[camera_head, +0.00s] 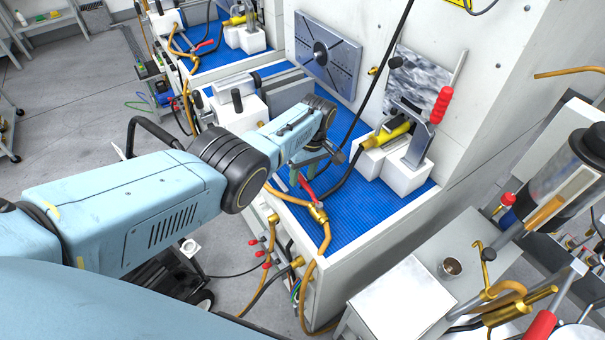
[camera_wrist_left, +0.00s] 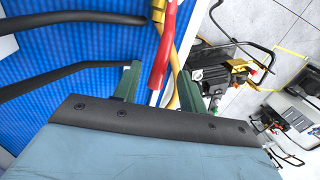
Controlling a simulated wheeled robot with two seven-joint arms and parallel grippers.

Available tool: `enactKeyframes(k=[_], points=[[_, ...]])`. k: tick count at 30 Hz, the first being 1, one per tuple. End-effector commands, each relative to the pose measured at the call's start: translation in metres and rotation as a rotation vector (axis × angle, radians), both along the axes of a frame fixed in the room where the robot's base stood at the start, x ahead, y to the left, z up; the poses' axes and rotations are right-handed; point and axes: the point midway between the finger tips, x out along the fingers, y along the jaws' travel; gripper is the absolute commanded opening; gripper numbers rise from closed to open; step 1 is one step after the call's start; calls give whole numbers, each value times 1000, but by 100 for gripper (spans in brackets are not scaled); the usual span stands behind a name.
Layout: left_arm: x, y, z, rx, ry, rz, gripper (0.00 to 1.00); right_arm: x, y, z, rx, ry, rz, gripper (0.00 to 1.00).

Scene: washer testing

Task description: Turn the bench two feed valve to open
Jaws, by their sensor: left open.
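The feed valve on the near edge of the blue-matted bench has a brass body (camera_head: 318,213) and a red lever handle (camera_head: 307,189). My left gripper (camera_head: 304,176) is over this corner of the bench, at the lever. In the left wrist view, the red lever (camera_wrist_left: 164,52) reaches between the two green fingers of my open left gripper (camera_wrist_left: 158,82), with visible gaps beside it. The brass body (camera_wrist_left: 159,10) is at the top of that view. My forearm hides part of the bench in the head view. My right gripper is not in view.
The blue mat (camera_head: 362,220) has clear room right of the valve. A red-handled toggle clamp (camera_head: 437,110) and brass fitting (camera_head: 388,135) stand farther back. An orange hose (camera_head: 326,240) hangs from the valve over the bench edge. A white side table (camera_head: 400,300) stands at lower right.

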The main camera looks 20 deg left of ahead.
Motion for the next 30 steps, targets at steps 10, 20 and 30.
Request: enactKeyframes(k=[10, 20, 30], points=[[13, -8, 74, -1, -5, 1, 42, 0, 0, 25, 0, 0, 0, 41], [20, -13, 120, 0, -4, 2, 42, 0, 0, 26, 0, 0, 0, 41], [21, -14, 125, 1, -2, 2, 42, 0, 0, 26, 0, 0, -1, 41]])
